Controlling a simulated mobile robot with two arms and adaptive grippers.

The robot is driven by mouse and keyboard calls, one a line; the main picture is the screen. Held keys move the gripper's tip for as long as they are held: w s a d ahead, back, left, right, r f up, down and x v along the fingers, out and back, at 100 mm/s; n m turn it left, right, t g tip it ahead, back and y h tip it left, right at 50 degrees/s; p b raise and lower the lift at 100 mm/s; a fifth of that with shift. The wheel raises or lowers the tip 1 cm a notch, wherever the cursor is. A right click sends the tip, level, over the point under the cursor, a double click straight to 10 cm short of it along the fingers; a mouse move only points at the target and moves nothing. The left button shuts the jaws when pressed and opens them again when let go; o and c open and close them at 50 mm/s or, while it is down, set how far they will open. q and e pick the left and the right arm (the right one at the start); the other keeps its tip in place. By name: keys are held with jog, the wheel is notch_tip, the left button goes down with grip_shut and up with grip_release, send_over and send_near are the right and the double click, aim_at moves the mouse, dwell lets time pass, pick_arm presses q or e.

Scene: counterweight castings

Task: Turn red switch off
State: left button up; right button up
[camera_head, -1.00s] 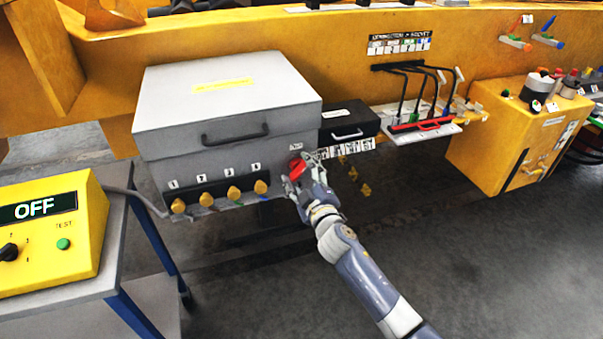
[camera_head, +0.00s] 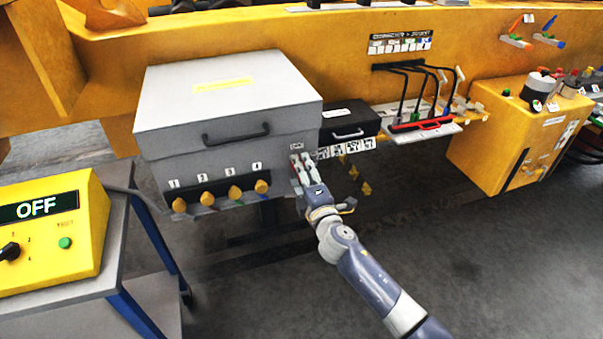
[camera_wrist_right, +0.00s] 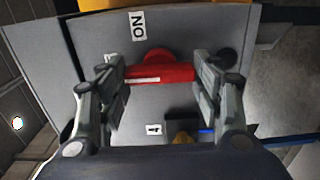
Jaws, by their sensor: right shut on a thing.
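The red switch (camera_wrist_right: 160,74) is a red handle on a round red base, mounted on the grey box's front face. In the right wrist view its handle lies crosswise between the two fingers, below an "ON" label (camera_wrist_right: 138,25) that appears sideways. My right gripper (camera_wrist_right: 158,80) is shut on the handle, one finger at each end. In the head view my right gripper (camera_head: 303,164) is at the right end of the grey box (camera_head: 230,95) and hides most of the switch. My left gripper is not in view.
Several yellow knobs (camera_head: 207,198) sit in a row left of the switch. A black case (camera_head: 348,120) hangs to the right. A yellow unit (camera_head: 45,240) showing "OFF" stands on a cart at the left. The floor at the lower right is clear.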

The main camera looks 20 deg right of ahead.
dwell(0.5)
jog(key=o, duration=1.1)
jog(key=shift+c, duration=0.2)
jog(key=s, duration=1.2)
jog(key=shift+d, duration=0.2)
jog(key=shift+f, duration=0.1)
